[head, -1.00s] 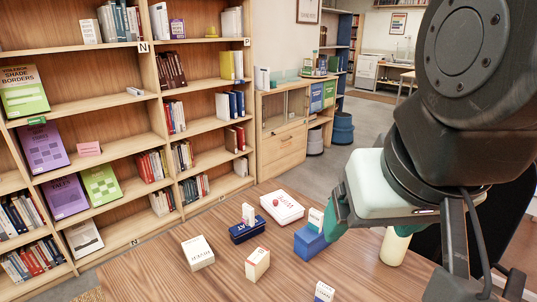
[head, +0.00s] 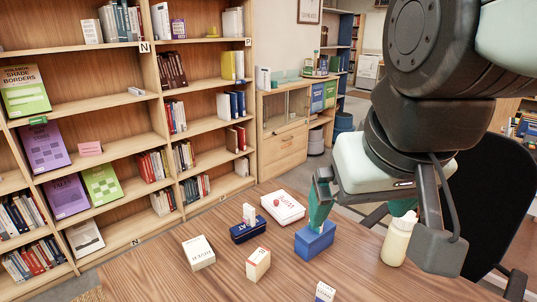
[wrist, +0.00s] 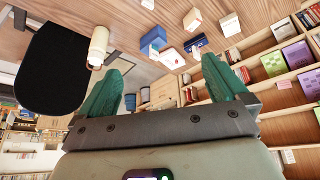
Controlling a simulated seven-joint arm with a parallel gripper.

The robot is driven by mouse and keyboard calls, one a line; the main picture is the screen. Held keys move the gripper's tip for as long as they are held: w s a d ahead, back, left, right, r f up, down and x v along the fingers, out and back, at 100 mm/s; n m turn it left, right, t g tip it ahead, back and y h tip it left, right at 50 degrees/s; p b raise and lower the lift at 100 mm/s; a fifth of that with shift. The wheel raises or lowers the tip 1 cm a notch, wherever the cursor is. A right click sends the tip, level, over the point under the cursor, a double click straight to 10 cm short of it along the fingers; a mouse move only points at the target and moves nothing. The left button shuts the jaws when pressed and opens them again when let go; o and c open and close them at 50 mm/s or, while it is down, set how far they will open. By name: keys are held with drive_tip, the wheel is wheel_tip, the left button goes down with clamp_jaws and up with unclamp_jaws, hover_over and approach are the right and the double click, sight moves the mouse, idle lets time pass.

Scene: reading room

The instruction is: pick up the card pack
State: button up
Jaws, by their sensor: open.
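Several small upright packs stand on the table, and I cannot tell by label which is the card pack. One is a cream pack with red print (head: 258,264); one stands on a navy box (head: 249,213); one is at the front edge (head: 325,291). A pack on the blue box (head: 314,241) is now hidden in the head view behind a green finger. In the wrist view, a small whitish face (wrist: 154,49) shows at the blue box (wrist: 153,37). My gripper (head: 360,219) is open and empty, its left finger overlapping the blue box in the picture. Contact is unclear.
A white box (head: 283,206) and a cream box (head: 198,252) lie on the wooden table (head: 215,285). A cream bottle (head: 397,241) stands at the right, close to my arm. A black chair (head: 490,200) is beyond it. Bookshelves line the left.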

drive_tip(key=w+a+f+n+g, duration=0.1)
drive_tip(key=w+a+f+n, duration=0.1)
drive_tip(key=w, duration=0.4)
drive_tip(key=w+a+f+n+g, duration=0.1)
drive_tip(key=w+a+f+n, duration=0.1)
drive_tip(key=w, duration=0.5)
drive_tip(key=n+g, duration=0.3)
drive_tip(key=n, duration=0.2)
hover_over(258, 255)
drive_tip(key=s+d, duration=0.2)
wheel_tip(258, 255, down, 20)
drive_tip(key=shift+n, duration=0.4)
drive_tip(key=f, duration=0.4)
drive_tip(key=w+a+f, duration=0.1)
drive_tip(key=f, duration=0.3)
drive_tip(key=a+f, duration=0.1)
drive_tip(key=f, duration=0.3)
drive_tip(key=shift+w+f, duration=0.15)
drive_tip(key=shift+f, duration=0.2)
drive_tip(key=f, duration=0.5)
drive_tip(key=shift+w+f, duration=0.3)
